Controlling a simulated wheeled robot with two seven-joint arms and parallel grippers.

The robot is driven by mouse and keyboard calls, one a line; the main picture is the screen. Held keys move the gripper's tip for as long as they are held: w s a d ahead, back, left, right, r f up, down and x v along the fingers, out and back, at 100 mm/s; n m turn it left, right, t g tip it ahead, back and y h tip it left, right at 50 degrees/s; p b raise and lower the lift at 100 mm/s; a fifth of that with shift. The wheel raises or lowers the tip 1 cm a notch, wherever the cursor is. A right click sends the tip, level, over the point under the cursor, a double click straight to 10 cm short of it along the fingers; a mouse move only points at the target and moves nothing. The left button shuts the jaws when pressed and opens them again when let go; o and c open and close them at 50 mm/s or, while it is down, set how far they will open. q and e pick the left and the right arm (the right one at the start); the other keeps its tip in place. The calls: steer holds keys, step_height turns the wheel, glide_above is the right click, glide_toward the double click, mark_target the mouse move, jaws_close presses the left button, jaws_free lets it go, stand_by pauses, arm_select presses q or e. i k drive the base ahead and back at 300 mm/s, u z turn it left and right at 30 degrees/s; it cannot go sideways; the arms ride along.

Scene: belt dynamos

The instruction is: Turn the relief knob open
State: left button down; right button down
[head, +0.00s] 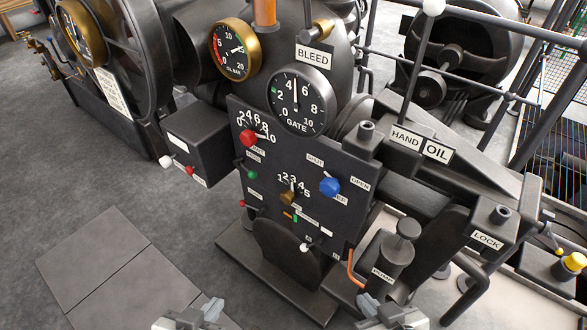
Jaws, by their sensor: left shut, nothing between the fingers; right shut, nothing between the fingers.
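The blue relief knob (330,187) sits on the upper right of the dark upright panel (262,160). A SHUT label (315,160) is above and left of it, and an OPEN label (360,183) is to its right. A label partly hidden by the knob, ending in "EF", is just below. A small pale mark at the knob's upper left seems to lie toward SHUT. My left gripper (213,307) is shut and empty at the bottom edge, low and left of the panel. My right gripper (368,304) is shut and empty at the bottom, well below the knob. Neither touches anything.
The panel also carries a red knob (248,138), a brass knob (288,198) and a small green knob (251,174). A GATE gauge (297,103) is above. A black pump (391,262) stands near my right gripper. Open floor lies left.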

mark_target(329, 186)
steer(key=z, duration=2.65)
steer(key=k, duration=1.55)
steer(key=u, duration=2.35)
steer(key=i, duration=0.5)
steer(key=z, duration=0.05)
